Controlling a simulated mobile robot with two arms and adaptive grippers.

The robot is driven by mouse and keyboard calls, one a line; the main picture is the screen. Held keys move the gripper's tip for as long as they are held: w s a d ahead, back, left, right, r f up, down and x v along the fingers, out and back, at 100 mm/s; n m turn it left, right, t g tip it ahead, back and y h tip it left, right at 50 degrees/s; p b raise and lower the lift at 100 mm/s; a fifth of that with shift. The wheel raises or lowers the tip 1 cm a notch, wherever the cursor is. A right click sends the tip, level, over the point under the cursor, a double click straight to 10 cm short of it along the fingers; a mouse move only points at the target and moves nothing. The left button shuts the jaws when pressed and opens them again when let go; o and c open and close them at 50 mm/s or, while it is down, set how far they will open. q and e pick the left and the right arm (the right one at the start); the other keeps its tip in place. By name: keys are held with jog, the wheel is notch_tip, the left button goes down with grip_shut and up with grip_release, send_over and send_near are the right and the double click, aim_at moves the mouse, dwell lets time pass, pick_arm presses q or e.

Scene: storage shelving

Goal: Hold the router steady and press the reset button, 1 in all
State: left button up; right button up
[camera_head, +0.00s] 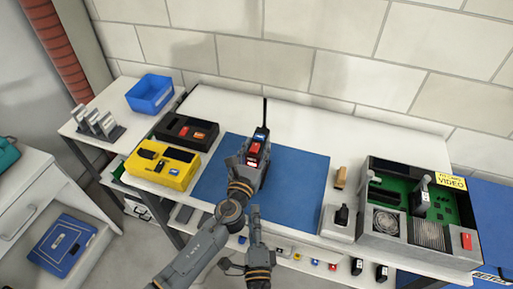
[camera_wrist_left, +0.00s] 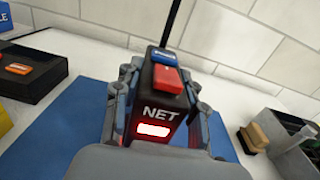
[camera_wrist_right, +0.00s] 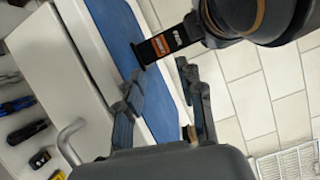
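The router (camera_head: 264,150) is a black box marked NET with a lit red panel, a red button (camera_wrist_left: 168,80) and a blue button (camera_wrist_left: 166,57) on top, and a thin upright antenna. It stands upright on the blue mat (camera_head: 305,180). My left gripper (camera_head: 250,155) has a finger against each side of it; the left wrist view (camera_wrist_left: 160,100) shows the fingers closed on its walls. My right gripper (camera_head: 255,212) is lower, in front of the mat, apart from the router. Its fingers are spread and empty in the right wrist view (camera_wrist_right: 160,85).
Yellow (camera_head: 160,167) and black (camera_head: 186,132) devices stand left of the mat. A blue bin (camera_head: 150,94) is behind them. Right of the mat are a small tan-topped item (camera_head: 341,177) and a large open grey case (camera_head: 385,245) with a green board. Small items lie on a lower shelf.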

pick_arm(q)
jog(key=c, duration=0.3)
grip_shut()
pick_arm(e)
grip_shut()
dwell(0.6)
